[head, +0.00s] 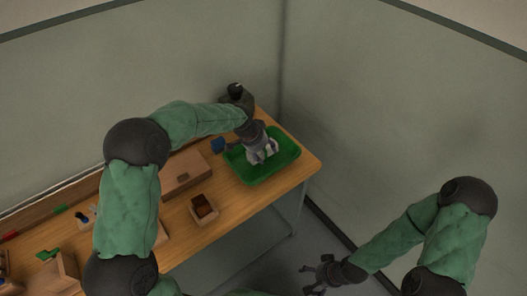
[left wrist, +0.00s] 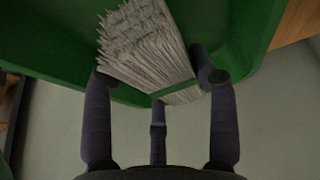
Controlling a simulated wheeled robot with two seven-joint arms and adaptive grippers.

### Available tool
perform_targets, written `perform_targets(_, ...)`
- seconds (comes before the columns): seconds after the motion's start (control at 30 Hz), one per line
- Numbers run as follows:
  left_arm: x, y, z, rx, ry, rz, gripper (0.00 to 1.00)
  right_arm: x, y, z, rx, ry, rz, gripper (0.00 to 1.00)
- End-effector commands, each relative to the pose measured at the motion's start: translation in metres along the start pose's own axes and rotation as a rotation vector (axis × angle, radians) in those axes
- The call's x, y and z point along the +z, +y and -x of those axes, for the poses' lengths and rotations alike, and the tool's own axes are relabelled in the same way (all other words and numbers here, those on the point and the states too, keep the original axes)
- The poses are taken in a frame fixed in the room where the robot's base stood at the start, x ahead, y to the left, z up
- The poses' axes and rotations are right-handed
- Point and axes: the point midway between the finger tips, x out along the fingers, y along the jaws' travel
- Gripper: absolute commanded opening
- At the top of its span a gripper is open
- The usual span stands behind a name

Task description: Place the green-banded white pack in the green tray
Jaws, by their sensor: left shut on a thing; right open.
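The white pack (left wrist: 142,45) shows in the left wrist view as a bundle of pale bristles with a narrow green band (left wrist: 178,87). My left gripper (head: 263,157) is shut on it, with fingers at both sides of the bundle in the left wrist view (left wrist: 158,82). The green tray (head: 281,166) lies at the right end of the table; its green surface also fills the top of the left wrist view (left wrist: 258,28). The gripper and pack are over or inside the tray; I cannot tell whether the pack touches its floor. My right gripper (head: 318,275) is open and empty, away from the table.
The wooden table (head: 240,204) holds a flat wooden box (head: 183,172) and a small open box (head: 203,207) with brown contents. A blue object (head: 217,145) sits beside the tray's left side. Small coloured pieces lie at the table's left. Walls stand close behind and right.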

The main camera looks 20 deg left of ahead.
Motion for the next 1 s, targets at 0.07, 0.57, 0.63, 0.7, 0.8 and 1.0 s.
perform_targets(0.07,0.0014,0.0001,-0.003,0.0,-0.001,0.0,0.24,-0.0001,0.0006,-0.0017,0.0,0.0,0.0,0.87)
perform_targets(0.57,0.0048,0.0002,-0.0107,0.001,-0.001,0.0,0.75,-0.0002,0.0019,-0.0052,0.0,0.0,0.0,0.87)
perform_targets(0.63,0.0047,0.0002,-0.0106,0.001,-0.001,0.0,0.82,-0.0002,0.0019,-0.0052,0.0,0.0,0.0,0.87)
perform_targets(0.7,0.0047,0.0002,-0.0105,0.001,-0.001,0.0,0.82,-0.0002,0.0019,-0.0052,0.0,0.0,0.0,0.87)
perform_targets(0.8,0.0046,0.0002,-0.0105,0.001,-0.001,0.0,0.82,-0.0002,0.0019,-0.0052,0.0,0.0,0.0,0.87)
perform_targets(1.0,0.0032,0.0001,-0.0072,0.0,0.0,0.0,0.82,-0.0002,0.0012,-0.0034,0.0,0.0,0.0,0.87)
